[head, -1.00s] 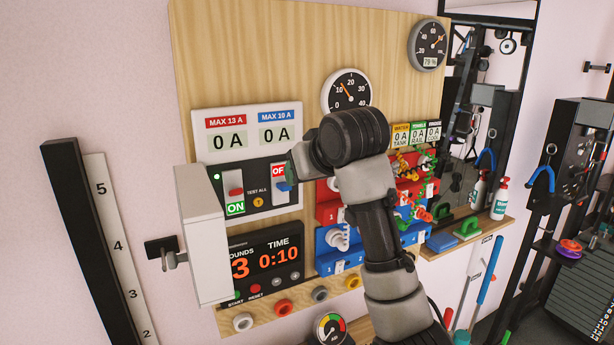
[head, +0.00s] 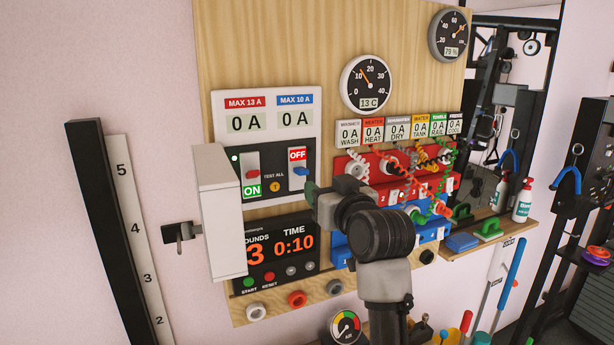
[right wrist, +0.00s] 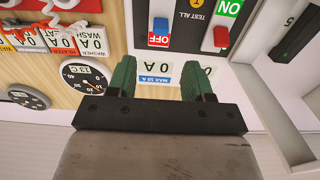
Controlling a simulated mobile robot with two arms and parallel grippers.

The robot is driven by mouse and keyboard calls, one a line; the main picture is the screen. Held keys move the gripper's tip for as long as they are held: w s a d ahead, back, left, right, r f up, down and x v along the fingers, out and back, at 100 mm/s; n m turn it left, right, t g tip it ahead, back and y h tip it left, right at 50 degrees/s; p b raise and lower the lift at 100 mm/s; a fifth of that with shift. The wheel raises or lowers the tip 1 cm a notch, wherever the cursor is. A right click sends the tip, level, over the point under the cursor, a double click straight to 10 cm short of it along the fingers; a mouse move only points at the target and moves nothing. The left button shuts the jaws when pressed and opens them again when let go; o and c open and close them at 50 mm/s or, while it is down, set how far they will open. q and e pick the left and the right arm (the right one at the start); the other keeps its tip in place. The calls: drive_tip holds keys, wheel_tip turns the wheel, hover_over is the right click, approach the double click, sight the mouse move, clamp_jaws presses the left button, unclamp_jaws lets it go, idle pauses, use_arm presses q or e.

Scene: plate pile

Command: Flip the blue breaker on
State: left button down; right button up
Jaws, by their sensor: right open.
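The blue breaker (head: 300,171) is on the black switch panel, its lever down with the red OFF label (head: 297,155) showing above it. It also shows, upside down, in the right wrist view (right wrist: 161,24). The red breaker (head: 252,174) beside it has its lever up, with the green ON label (head: 251,190) below. My right gripper (head: 312,194) is just below and right of the blue breaker in the head view. In the right wrist view its two green fingers (right wrist: 160,66) are apart with nothing held between them. My left gripper is not in view.
A white cover box (head: 221,212) stands out at the panel's left side. A timer (head: 280,252) is below. Coiled cables and red and blue socket blocks (head: 352,163) are to the right. Two gauges (head: 367,83) hang above.

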sight(304, 173)
drive_tip(key=p+x, duration=0.3)
drive_tip(key=x, duration=0.5)
drive_tip(key=shift+w, duration=0.1)
drive_tip(key=shift+w+a+f, duration=0.1)
drive_tip(key=shift+w+a, duration=0.1)
drive_tip(key=shift+w, duration=0.3)
drive_tip(key=shift+c, duration=0.5)
drive_tip(key=c, duration=0.8)
wheel_tip(304, 173, up, 2)
drive_tip(key=g+h+p, duration=0.1)
drive_tip(key=g+p, duration=0.2)
drive_tip(key=p, duration=0.4)
drive_tip(key=shift+w, duration=0.15)
drive_tip(key=shift+f+g+b, duration=0.2)
drive_tip(key=shift+g+b, duration=0.1)
drive_tip(key=shift+w+a+r+g+h, duration=0.15)
drive_tip(key=shift+g+h, duration=0.15)
drive_tip(key=shift+g, duration=0.4)
